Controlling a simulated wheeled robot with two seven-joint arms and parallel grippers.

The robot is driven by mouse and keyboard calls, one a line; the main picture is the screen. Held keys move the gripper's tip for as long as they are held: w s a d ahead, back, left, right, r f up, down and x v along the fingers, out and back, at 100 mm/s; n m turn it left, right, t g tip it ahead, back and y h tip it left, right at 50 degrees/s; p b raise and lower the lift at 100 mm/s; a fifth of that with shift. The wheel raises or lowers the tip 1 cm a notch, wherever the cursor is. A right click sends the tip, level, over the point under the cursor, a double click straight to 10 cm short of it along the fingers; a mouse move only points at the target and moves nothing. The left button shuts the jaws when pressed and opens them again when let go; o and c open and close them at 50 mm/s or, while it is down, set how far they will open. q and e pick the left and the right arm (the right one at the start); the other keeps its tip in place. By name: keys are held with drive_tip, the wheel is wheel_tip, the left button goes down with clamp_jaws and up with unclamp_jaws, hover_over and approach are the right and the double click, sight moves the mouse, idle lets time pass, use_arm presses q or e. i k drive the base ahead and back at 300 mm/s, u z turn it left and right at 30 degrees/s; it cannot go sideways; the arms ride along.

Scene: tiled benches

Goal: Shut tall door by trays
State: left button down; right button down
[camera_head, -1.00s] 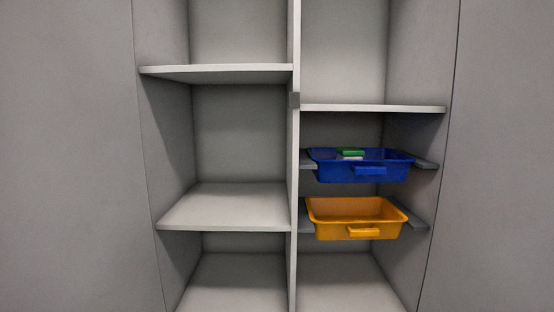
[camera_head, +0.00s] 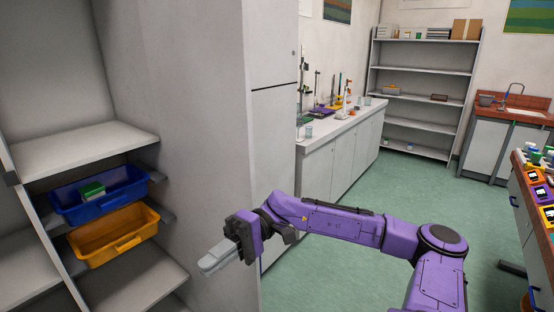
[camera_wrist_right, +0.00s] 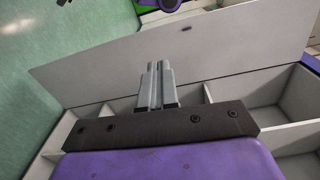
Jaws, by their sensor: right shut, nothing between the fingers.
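The tall door (camera_head: 185,120) is a large grey panel standing open to the right of the tray shelves in the head view. In the right wrist view the door (camera_wrist_right: 215,48) is a long pale panel with a small dark handle (camera_wrist_right: 187,28). The blue tray (camera_head: 100,195) holds a green and white item, and the orange tray (camera_head: 112,235) sits below it. My right gripper (camera_head: 216,258) is shut and empty, pointing left in front of the door's lower part. Its fingers (camera_wrist_right: 156,85) overlap the panel in the wrist view; I cannot tell whether they touch it. My left gripper is not in view.
A neighbouring tall cabinet front (camera_head: 272,130) stands just right of the door. Beyond are a white bench (camera_head: 345,125) and an open shelf rack (camera_head: 425,70). A bench with devices (camera_head: 538,205) lies at the right edge. Green floor (camera_head: 400,190) is clear between them.

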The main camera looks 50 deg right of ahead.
sight(197, 51)
drive_tip(key=z, duration=3.05)
drive_tip(key=i, duration=1.25)
drive_tip(key=u, duration=3.05)
drive_tip(key=i, duration=0.5)
